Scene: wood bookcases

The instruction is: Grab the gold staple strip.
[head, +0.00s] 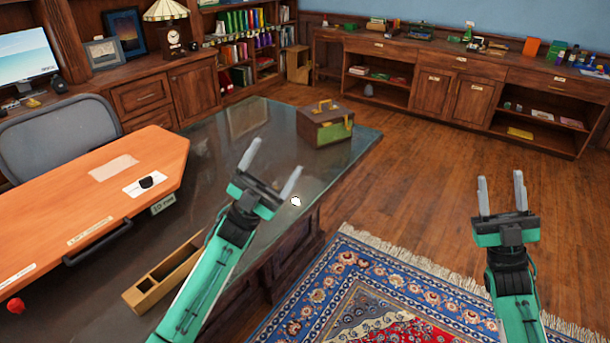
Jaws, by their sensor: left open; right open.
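I cannot make out a gold staple strip for certain in the head view. My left gripper (274,157) is open and empty, over the dark glossy desk (225,178). My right gripper (500,176) is open and empty, to the right of the desk and in front of the wooden floor and rug. A wooden tray with compartments (150,285) lies on the desk to the left of my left arm; part of it is hidden by that arm, and its contents cannot be seen clearly.
A green and brown box with a gold handle (325,123) stands at the desk's far right corner. A small white object (296,201) shows near the desk's right edge. An orange board (95,205) covers the desk's left side. A low cabinet (450,85) lines the back wall.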

